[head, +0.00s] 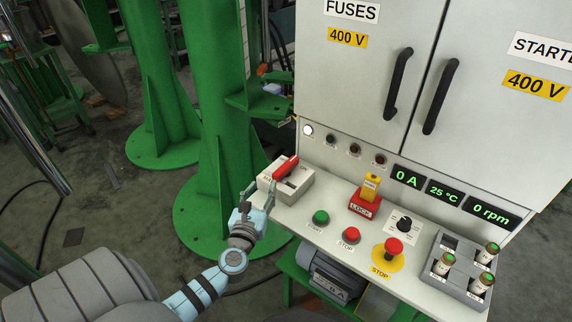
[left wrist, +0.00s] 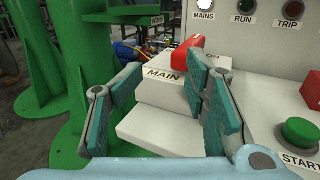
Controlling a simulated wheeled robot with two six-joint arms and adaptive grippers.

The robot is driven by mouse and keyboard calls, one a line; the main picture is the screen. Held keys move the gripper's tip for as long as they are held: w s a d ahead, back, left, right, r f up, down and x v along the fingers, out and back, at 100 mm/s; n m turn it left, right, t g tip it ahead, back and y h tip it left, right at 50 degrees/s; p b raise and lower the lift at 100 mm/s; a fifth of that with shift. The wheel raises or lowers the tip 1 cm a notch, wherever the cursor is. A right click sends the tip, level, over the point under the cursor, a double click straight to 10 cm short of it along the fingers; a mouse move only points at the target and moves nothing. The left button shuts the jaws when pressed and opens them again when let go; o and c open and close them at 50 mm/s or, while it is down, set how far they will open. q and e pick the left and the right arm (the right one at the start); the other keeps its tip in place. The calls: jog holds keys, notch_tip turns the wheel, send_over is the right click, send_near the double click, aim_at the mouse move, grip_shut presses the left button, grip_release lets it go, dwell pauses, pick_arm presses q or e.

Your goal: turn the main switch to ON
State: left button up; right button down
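The main switch is a white box (head: 299,183) with a red handle (head: 285,168) on top, at the left end of the control desk. In the left wrist view the box (left wrist: 154,124) bears the label MAIN, and its red handle (left wrist: 185,50) lies beyond the fingers, partly hidden by the right-hand one. My left gripper (head: 258,197) is just left of the box. The left wrist view shows the gripper (left wrist: 163,80) open, with nothing between its fingers. The handle appears untouched. Its position lettering is mostly hidden. My right gripper is in neither view.
Right of the switch are a green START button (head: 320,217), a red STOP button (head: 351,235), a red LOCK block with yellow tag (head: 371,185) and an emergency stop (head: 393,247). The MAINS lamp (head: 308,130) glows white. A green column (head: 212,110) stands behind the gripper.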

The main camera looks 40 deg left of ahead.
pick_arm(q)
jog(key=s, duration=0.4)
jog(key=shift+s+d, duration=0.15)
jog(key=shift+s, duration=0.1)
jog(key=v, duration=1.2)
